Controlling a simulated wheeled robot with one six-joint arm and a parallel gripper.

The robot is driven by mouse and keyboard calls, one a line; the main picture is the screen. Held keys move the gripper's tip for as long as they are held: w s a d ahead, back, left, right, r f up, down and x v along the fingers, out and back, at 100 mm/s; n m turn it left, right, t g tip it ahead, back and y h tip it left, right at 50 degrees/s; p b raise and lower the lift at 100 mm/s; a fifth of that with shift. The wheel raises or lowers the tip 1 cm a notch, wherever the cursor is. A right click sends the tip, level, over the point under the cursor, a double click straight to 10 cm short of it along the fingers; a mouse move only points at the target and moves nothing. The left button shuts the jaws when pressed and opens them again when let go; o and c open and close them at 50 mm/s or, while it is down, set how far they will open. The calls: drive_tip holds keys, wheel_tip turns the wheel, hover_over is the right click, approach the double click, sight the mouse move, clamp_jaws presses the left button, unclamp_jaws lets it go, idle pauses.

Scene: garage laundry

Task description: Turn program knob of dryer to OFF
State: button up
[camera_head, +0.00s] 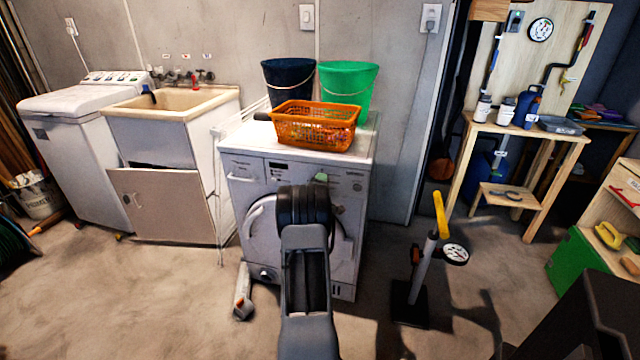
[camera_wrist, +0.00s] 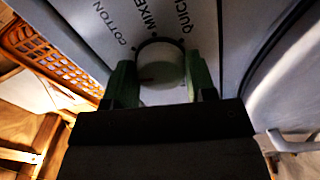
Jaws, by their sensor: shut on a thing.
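The dryer (camera_head: 252,195) is a white front-loading machine with a round door, in the middle of the head view. My arm covers part of its front. In the wrist view, its program knob (camera_wrist: 160,66) is a round pale dial with a dark ring. The words COTTON, MIXED and QUICK show on the panel (camera_wrist: 98,28) around it; an OFF label cannot be seen. My gripper (camera_wrist: 160,74) has its two green fingers on either side of the knob, shut on it. In the head view, a green fingertip of my gripper (camera_head: 320,178) shows at the control panel; the knob is hidden.
An orange basket (camera_head: 312,127), a dark bucket (camera_head: 287,80) and a green bucket (camera_head: 347,84) stand on the dryer. A sink cabinet (camera_head: 160,200) is to the left. A yellow-handled floor pump (camera_head: 430,250) stands at the right. Concrete floor is open at front left.

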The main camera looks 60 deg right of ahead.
drive_tip(key=shift+n, duration=1)
drive_tip(key=shift+p, duration=0.3)
drive_tip(key=o, duration=0.9)
drive_tip(key=p+v, duration=0.1)
drive_tip(key=v, duration=1.2)
drive_tip(key=shift+a, duration=0.35)
drive_tip(key=shift+s, duration=0.1)
